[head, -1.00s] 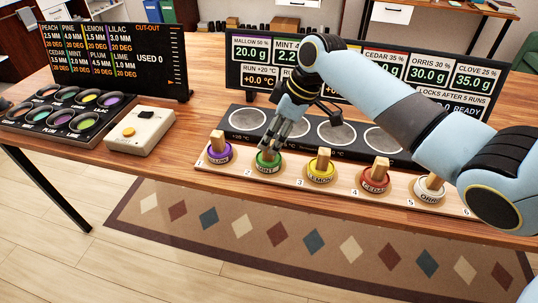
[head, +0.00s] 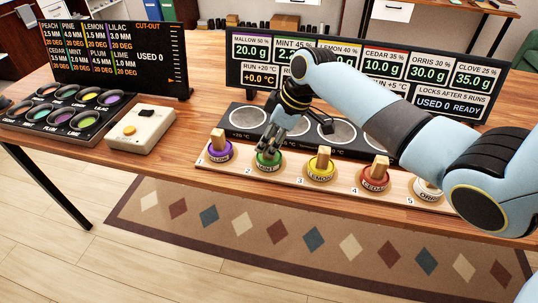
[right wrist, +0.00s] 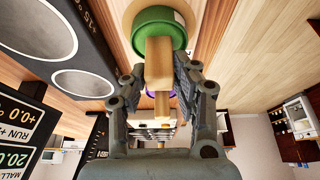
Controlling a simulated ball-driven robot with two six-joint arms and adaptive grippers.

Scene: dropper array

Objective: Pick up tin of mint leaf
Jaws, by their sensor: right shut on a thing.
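The tin of mint leaf (head: 268,161) is a round green tin with a wooden block handle. It is at place 2 on the pale wooden rack, between the purple tin and the yellow lemon tin. My right gripper (head: 273,146) comes down on it from above and is shut on its wooden handle. In the right wrist view the handle (right wrist: 159,62) stands between the two fingers, with the green tin (right wrist: 158,28) beyond the fingertips. I cannot tell whether the tin is clear of the rack. My left gripper is not in view.
The purple tin (head: 220,152) and yellow lemon tin (head: 321,170) stand close on either side. The red cedar tin (head: 373,180) and white orris tin (head: 428,189) are further right. A dark panel with pale discs (head: 247,117) lies behind, before a display (head: 440,84).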

